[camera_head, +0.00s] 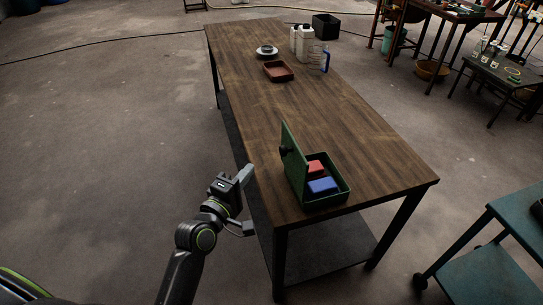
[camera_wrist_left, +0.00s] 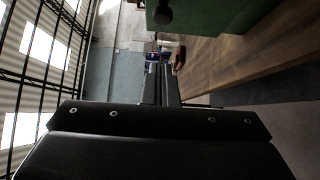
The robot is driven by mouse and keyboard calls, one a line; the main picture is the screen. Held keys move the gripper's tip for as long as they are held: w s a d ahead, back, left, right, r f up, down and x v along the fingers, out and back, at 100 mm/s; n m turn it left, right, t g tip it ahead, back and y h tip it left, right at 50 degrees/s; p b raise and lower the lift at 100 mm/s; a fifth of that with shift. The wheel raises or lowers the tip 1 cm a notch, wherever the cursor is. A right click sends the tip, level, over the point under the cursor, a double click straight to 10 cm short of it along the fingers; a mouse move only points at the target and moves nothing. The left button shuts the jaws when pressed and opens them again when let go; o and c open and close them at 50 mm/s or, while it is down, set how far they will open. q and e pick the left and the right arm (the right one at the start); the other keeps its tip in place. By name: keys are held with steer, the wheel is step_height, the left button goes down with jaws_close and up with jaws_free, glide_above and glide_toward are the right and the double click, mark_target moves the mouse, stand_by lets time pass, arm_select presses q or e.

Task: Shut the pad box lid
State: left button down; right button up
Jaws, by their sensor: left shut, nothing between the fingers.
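The green pad box (camera_head: 325,195) stands near the front end of the wooden table, with a red pad (camera_head: 315,167) and a blue pad (camera_head: 322,186) inside. Its green lid (camera_head: 293,158) stands upright along the left side, open, with a dark knob (camera_head: 285,150) on its outer face. My left gripper (camera_head: 247,173) is shut and empty, just off the table's left edge, left of the lid and apart from it. In the left wrist view the lid (camera_wrist_left: 225,15) and its knob (camera_wrist_left: 163,14) show at the top, beyond the closed fingers (camera_wrist_left: 161,85). My right gripper is not in view.
The long wooden table (camera_head: 370,140) is clear around the box. Farther back stand a brown tray (camera_head: 279,71), white canisters (camera_head: 301,42), a clear jug (camera_head: 320,58) and a small round dish (camera_head: 267,52). A teal cart (camera_head: 490,265) is at the right.

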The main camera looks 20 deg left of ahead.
arm_select(q)
steer(key=w+d+p, duration=0.1)
steer(key=w+d, duration=0.3)
steer(key=w, duration=0.3)
stand_by(0.3)
